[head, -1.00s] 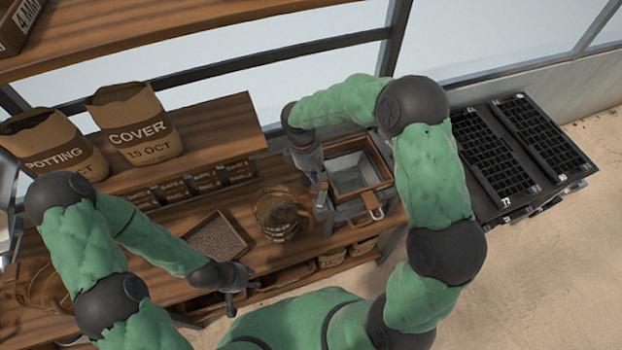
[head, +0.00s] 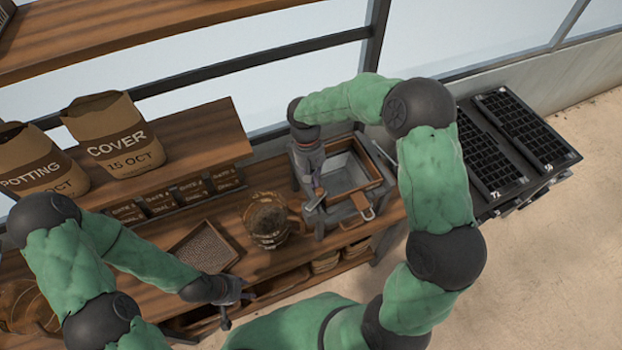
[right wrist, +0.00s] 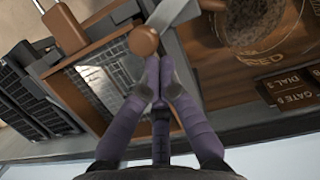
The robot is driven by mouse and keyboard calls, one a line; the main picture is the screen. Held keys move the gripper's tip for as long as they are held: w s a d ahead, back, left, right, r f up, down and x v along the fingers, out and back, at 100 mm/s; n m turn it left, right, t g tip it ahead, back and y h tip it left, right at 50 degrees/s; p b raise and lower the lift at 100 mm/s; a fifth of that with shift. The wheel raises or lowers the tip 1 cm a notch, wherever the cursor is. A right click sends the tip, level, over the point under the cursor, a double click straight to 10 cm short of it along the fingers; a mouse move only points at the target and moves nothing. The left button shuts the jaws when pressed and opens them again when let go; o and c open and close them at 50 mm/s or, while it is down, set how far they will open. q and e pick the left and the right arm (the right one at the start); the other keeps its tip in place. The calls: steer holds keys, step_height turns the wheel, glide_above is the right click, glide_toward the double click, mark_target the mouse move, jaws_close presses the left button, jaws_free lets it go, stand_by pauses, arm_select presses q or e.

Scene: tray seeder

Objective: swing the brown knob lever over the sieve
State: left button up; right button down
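The wood-framed sieve (head: 377,178), a box with a grey mesh inside, stands at the bench's right end. In the right wrist view its frame (right wrist: 75,58) is left of the fingers. The brown knob (right wrist: 143,40) is round and sits on the end of a flat grey lever (right wrist: 178,14), near the sieve's edge. My right gripper (right wrist: 160,63) has its fingers together, its tips right beside the knob; contact is unclear. In the head view my right gripper (head: 314,186) is at the sieve's left side. My left gripper (head: 236,308) hangs at the bench's front, fingers apart, empty.
A round brown seed container (head: 268,222) stands left of the sieve, with a shallow tray (head: 204,248) further left. Bags (head: 115,140) stand on a raised shelf. Black cell trays (head: 527,130) lie on the right. A wooden handle (head: 360,208) juts out in front of the sieve.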

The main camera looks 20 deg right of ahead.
arm_select(q)
steer(key=shift+f, duration=0.15)
arm_select(e)
steer(key=shift+s+d, duration=0.3)
steer(key=shift+d, duration=0.05)
stand_by(0.7)
steer(key=shift+w, duration=0.1)
stand_by(0.5)
